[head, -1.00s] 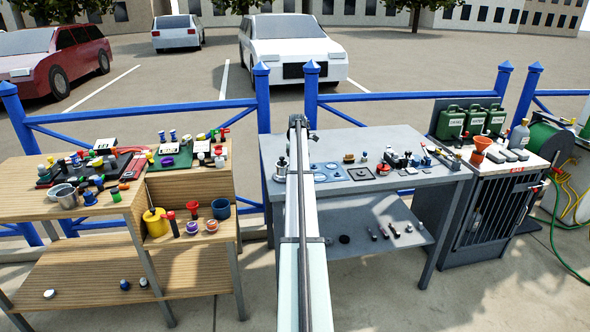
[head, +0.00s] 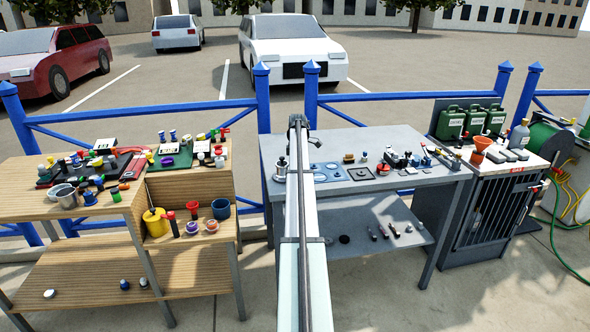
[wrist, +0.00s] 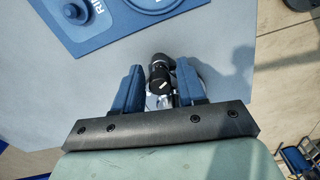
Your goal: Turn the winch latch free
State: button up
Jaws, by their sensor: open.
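In the wrist view, my gripper (wrist: 159,68) has its two blue fingers apart. A black rounded part with a small white mark (wrist: 158,80) lies between them, with bright metal below it. It looks like the winch's handle or latch, but I cannot tell which. It is closer to the right finger, and I cannot tell whether they touch. In the head view, a silver winch-like fitting with a dark top (head: 281,169) stands at the grey bench's left end, just left of my arm. My arm hides part of the bench, and the fingers are not clear there.
The grey bench (head: 345,142) carries blue plates (head: 327,172) and several small fittings to the right. A blue lettered plate (wrist: 110,25) lies beyond my fingers in the wrist view. A cluttered wooden bench (head: 60,207) stands left. Bare bench top lies left of my gripper.

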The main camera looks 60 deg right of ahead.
jog(key=shift+m, duration=2.8)
jog(key=c, duration=0.6)
jog(key=n, duration=0.3)
jog(key=shift+d+n, duration=0.15)
jog(key=shift+n, duration=0.25)
grip_shut()
jog(key=shift+n, duration=0.3)
jog(key=shift+w, duration=0.1)
jog(key=n, duration=0.4)
jog(key=shift+n, duration=0.3)
